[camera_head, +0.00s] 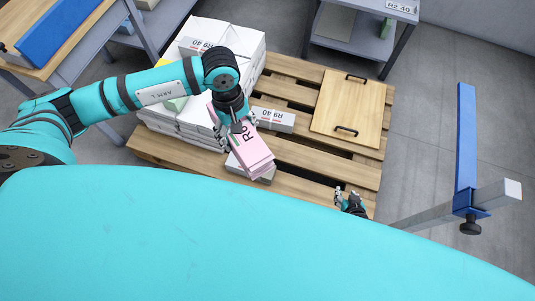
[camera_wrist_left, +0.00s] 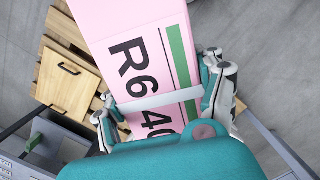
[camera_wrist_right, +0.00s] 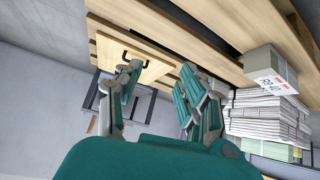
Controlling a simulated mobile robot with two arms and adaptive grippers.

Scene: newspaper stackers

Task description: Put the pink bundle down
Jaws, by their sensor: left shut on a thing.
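The pink bundle (camera_head: 254,158) has a white strap, a green stripe and the marking R6 40. My left gripper (camera_head: 238,124) is shut on it, over the wooden pallet (camera_head: 150,149). In the left wrist view the bundle (camera_wrist_left: 135,25) lies between the two fingers of my left gripper (camera_wrist_left: 160,100). A white bundle shows partly under the pink one in the head view; whether they touch I cannot tell. My right gripper (camera_head: 350,198) is empty near the pallet's front right corner. In the right wrist view its fingers (camera_wrist_right: 160,90) stand apart.
White bundles marked R9 40 (camera_head: 225,40) are stacked on the pallet's left side. A single R9 40 bundle (camera_head: 272,119) lies near its middle. A wooden board with two black handles (camera_head: 349,105) lies at the right. Tables stand behind.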

